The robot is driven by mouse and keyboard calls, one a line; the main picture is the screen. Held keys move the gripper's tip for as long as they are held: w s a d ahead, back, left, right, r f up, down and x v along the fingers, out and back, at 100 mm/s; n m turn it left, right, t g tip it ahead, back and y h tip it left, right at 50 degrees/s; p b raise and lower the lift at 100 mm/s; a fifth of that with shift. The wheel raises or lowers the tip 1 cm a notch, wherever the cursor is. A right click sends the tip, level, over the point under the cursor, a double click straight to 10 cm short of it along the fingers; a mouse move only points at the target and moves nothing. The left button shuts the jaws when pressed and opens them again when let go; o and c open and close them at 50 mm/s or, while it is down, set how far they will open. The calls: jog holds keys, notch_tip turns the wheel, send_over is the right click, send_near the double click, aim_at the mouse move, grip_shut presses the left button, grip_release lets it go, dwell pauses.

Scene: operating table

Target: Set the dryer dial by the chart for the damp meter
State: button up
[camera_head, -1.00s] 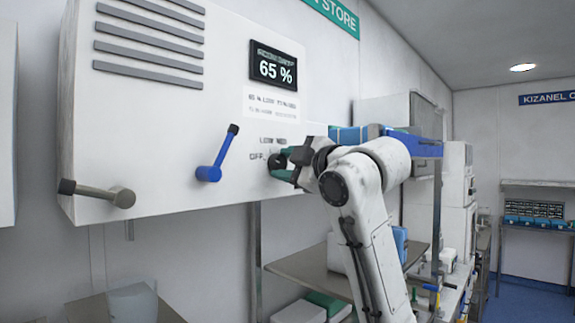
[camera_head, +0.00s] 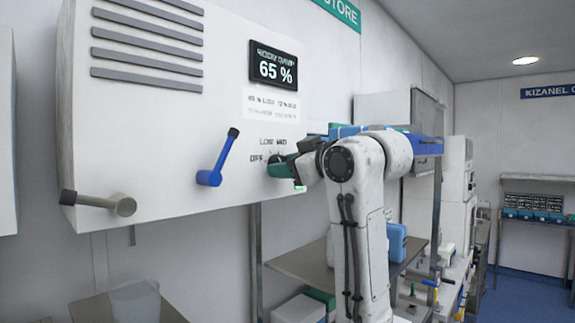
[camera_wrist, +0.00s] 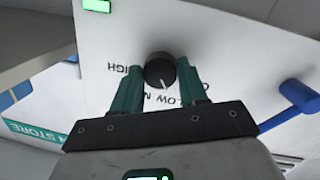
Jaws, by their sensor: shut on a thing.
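The white dryer box (camera_head: 110,120) carries a black damp meter (camera_head: 276,66) reading 65 %. The chart (camera_head: 270,105) below it has small print; "65 % LOW" is legible, the rest blurred. The black dial (camera_wrist: 160,71) sits between the green fingers of my gripper (camera_wrist: 160,84), which is shut on it. The dial's white pointer points down in the wrist view, towards the upside-down LOW and M lettering (camera_wrist: 178,101); the exact mark is unclear. HIGH (camera_wrist: 125,69) lies to the left there. In the head view my gripper (camera_head: 284,168) covers most of the dial.
A blue lever (camera_head: 217,160) and a grey lever (camera_head: 98,203) stick out of the box left of the dial. A small green light (camera_head: 299,187) glows beside the gripper; it also shows in the wrist view (camera_wrist: 97,5). A metal shelf (camera_head: 300,263) stands below.

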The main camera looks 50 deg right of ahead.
jog(key=shift+m, duration=0.5)
dwell(0.3)
jog(key=o, duration=1.1)
jog(key=shift+c, duration=0.2)
jog(key=s+r+b, duration=0.1)
jog(key=s+b, duration=0.2)
jog(key=s, duration=0.7)
jog(key=shift+s+a, duration=0.3)
jog(key=shift+s, duration=0.05)
jog(key=shift+r, duration=0.1)
